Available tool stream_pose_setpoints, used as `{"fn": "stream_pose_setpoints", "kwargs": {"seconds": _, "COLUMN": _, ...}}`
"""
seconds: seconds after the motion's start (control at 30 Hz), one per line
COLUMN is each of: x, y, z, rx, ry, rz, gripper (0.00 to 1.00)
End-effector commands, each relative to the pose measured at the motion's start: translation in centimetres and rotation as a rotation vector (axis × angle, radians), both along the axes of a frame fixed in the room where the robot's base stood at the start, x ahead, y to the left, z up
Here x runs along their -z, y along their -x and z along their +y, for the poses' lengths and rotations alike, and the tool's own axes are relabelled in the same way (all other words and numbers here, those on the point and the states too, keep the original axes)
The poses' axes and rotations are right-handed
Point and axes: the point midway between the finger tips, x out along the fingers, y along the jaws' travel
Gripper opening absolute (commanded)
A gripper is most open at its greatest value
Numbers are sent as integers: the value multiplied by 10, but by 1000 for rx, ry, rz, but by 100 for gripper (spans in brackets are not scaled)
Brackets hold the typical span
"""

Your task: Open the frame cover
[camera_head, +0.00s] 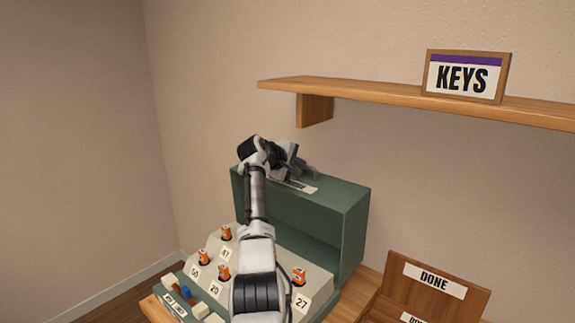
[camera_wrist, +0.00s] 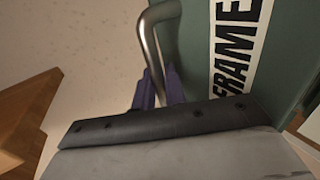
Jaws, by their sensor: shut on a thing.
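The green frame cover (camera_head: 351,196) is a box-like hood at the back of the grey stepped unit. Its white label lies on the top face in the head view, and FRAME (camera_wrist: 236,50) is readable in the wrist view. A bent metal handle (camera_wrist: 148,42) rises at the cover's edge. My gripper (camera_wrist: 158,88) is shut on this handle, with dark purple fingers on either side of its lower part. In the head view my gripper (camera_head: 298,170) is above the cover's top, and my arm hides part of the cover. The handle is hard to make out there.
Several orange pieces (camera_head: 226,233) stand on the grey numbered steps (camera_head: 235,262) in front of the cover. A wooden DONE tray (camera_head: 477,300) is at right. A shelf (camera_head: 390,95) with a KEYS sign (camera_head: 464,77) runs along the wall above.

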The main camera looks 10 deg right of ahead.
Motion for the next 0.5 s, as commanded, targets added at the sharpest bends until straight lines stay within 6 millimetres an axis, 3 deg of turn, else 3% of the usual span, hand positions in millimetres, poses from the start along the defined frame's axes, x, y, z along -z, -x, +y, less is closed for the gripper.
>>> {"fn": "stream_pose_setpoints", "kwargs": {"seconds": 0.5, "x": 2, "y": 3, "z": -5, "rx": -5, "ry": -23, "rz": 16, "gripper": 0}}
